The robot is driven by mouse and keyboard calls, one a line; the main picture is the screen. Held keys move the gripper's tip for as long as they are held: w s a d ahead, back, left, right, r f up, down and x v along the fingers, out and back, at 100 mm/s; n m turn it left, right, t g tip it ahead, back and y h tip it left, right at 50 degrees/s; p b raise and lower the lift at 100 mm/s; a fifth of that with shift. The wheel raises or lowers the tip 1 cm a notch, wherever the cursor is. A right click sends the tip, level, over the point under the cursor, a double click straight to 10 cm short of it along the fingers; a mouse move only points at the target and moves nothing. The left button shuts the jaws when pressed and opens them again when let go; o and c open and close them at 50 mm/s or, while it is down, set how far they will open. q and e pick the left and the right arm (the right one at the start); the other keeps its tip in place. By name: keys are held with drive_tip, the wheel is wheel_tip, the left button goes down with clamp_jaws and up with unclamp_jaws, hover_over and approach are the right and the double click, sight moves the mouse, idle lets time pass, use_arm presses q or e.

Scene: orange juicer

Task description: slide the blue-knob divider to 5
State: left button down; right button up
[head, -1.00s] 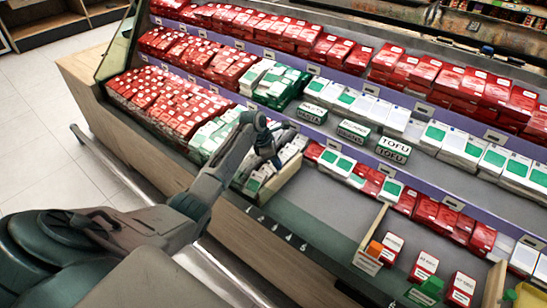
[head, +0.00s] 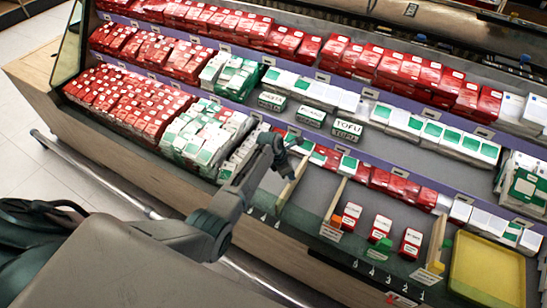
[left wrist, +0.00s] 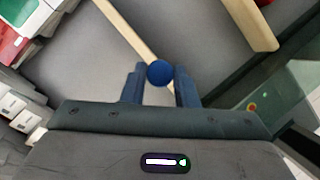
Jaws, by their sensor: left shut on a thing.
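The blue knob (left wrist: 159,73) sits between the two fingers of my left gripper (left wrist: 160,80) in the left wrist view. The gripper is shut on it. The knob tops a thin pale wooden divider (left wrist: 124,25), which runs away from it across the grey shelf. In the head view the divider (head: 291,187) stands on the lower shelf, with my left gripper (head: 283,168) over it hiding the knob. White number marks (head: 262,217) run along the shelf's front edge. Some lie left of the divider; I cannot read them surely. My right gripper is not in view.
A second wooden divider with an orange knob (head: 333,220) stands to the right, with bare shelf (head: 315,190) between. Beyond it are small red boxes (head: 381,225), another divider (head: 437,240) and a yellow tray (head: 488,268). White and green boxes (head: 205,135) lie left.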

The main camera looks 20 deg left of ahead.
use_arm(q)
drive_tip(key=shift+s+d+p, duration=0.15)
drive_tip(key=shift+d+p, duration=0.25)
drive_tip(key=shift+d, duration=1.2)
drive_tip(key=c, duration=1.1)
unclamp_jaws()
drive_tip(key=shift+d, duration=0.15)
drive_tip(key=shift+c, duration=0.2)
drive_tip(key=v, duration=1)
drive_tip(key=shift+r+b, duration=0.4)
drive_tip(key=shift+b, duration=0.05)
drive_tip(key=shift+s, duration=0.1)
